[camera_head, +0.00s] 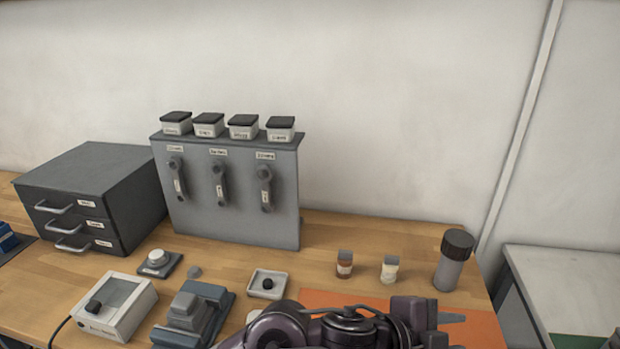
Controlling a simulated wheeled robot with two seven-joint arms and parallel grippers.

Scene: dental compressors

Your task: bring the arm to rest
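My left arm lies low along the bottom edge of the head view, over the orange mat (330,298). Its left gripper (450,322) points to the right. One grey finger shows above the mat; the other is mostly hidden, so I cannot tell whether it is open or shut. I see nothing held in it. My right gripper is not in view.
The grey panel (235,220) with three levers carries several lidded boxes. A drawer cabinet (100,190) stands left. In front are a white device (115,305), grey block (190,315), small tray (268,284), two small bottles (345,265) and a dark-capped cylinder (453,260).

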